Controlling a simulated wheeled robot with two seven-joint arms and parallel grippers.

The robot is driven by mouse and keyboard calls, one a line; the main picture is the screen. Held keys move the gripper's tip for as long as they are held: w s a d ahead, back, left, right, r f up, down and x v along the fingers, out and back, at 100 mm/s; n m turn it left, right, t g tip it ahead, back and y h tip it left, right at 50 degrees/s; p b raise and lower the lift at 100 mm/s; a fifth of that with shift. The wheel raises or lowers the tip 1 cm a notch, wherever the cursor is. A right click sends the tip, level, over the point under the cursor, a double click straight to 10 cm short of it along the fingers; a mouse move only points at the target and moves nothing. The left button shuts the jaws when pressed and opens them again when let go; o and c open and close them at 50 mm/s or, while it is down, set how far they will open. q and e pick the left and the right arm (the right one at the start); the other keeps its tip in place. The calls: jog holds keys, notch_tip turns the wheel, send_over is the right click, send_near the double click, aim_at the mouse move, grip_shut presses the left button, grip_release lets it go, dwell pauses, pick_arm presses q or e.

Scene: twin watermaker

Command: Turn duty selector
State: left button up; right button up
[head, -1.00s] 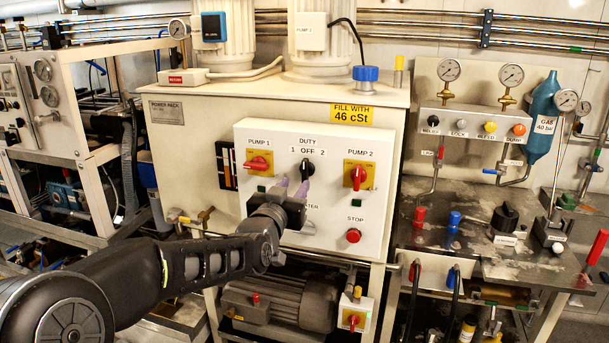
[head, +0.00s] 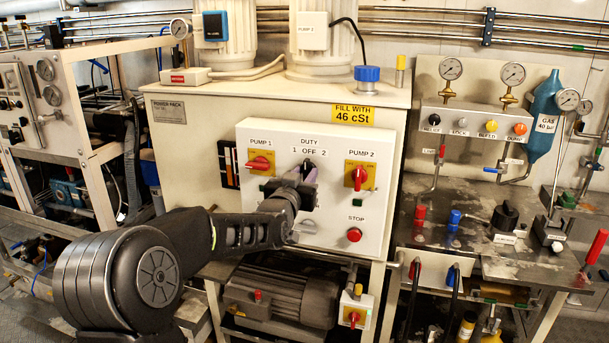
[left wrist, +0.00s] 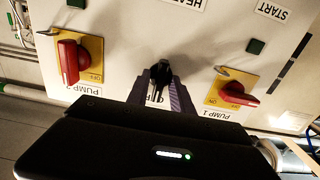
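The duty selector is a black knob (head: 308,165) on the white control panel, under the label "DUTY 1 OFF 2". My left gripper (head: 302,174) is right at it, its fingers partly covering the knob from below. In the left wrist view, which is upside down, the selector (left wrist: 161,70) appears between the two fingers (left wrist: 161,90) of my left gripper, with one finger on each side. The fingers look open, with some panel showing between them; contact with the knob cannot be made out. My right gripper is not in view.
Red rotary switches for pump 1 (head: 259,163) and pump 2 (head: 358,177) flank the selector. A red stop button (head: 354,235) sits lower right. A motor (head: 281,296) stands under the panel. A valve bench (head: 470,256) is at the right.

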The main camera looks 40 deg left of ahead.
pick_arm(q)
grip_shut()
dwell(0.5)
jog(key=shift+f+m+b, duration=0.15)
jog(key=shift+m+b, duration=0.45)
jog(key=shift+b, duration=0.15)
jog(key=shift+m+b, duration=0.9)
jog(key=shift+m, duration=0.1)
jog(key=shift+m+b, duration=0.6)
jog(key=shift+m, duration=0.6)
jog(key=shift+m+b, duration=0.3)
jog(key=shift+m, duration=1.4)
jog(key=shift+o, duration=1)
grip_release()
